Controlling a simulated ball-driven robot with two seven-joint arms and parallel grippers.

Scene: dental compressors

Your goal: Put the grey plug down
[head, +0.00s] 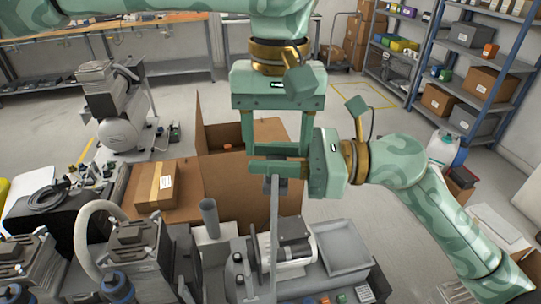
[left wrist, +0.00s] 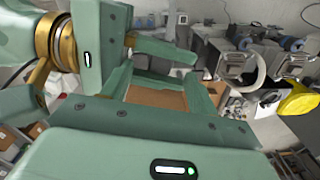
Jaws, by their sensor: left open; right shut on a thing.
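My right gripper (head: 255,172) comes in from the right in the head view and points left. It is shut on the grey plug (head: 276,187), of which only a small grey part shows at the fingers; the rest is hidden. My left gripper (head: 273,149) points down just above the right one's fingers. Its two fingers are spread wide with nothing between them. The left wrist view shows the left gripper (left wrist: 160,92) open in the foreground, with the right gripper (left wrist: 165,60) close beyond it.
An open cardboard box (head: 235,190) stands behind the grippers, next to a closed carton (head: 155,186). A motor unit (head: 290,243), an upright grey bar (head: 274,235) and a grey tray (head: 343,247) are below. Compressor parts (head: 140,245) crowd the left.

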